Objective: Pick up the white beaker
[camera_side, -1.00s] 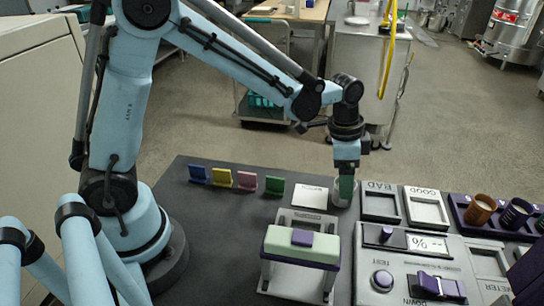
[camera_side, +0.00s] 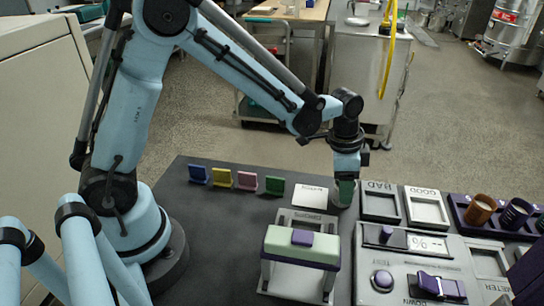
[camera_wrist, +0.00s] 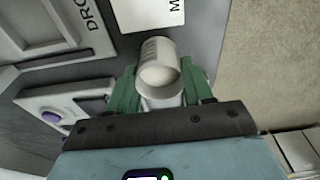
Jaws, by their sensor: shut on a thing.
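The white beaker (camera_wrist: 158,62) is between the two green fingers of my gripper (camera_wrist: 158,92) in the wrist view. The fingers touch it from both sides, and it has grey marks on its wall. In the side view my gripper (camera_side: 345,190) points down at the back of the dark table, and the beaker (camera_side: 335,197) is mostly hidden behind the fingers. It looks upright and low at the table; I cannot tell whether it is clear of the surface.
A white card (camera_side: 310,196) lies just left of my gripper. Trays marked BAD (camera_side: 381,207) and GOOD (camera_side: 426,212) are to the right. A green-topped stand (camera_side: 301,246) is in front. Several coloured tags (camera_side: 247,181) stand at the left. Brown and purple cups (camera_side: 480,209) sit in a purple rack.

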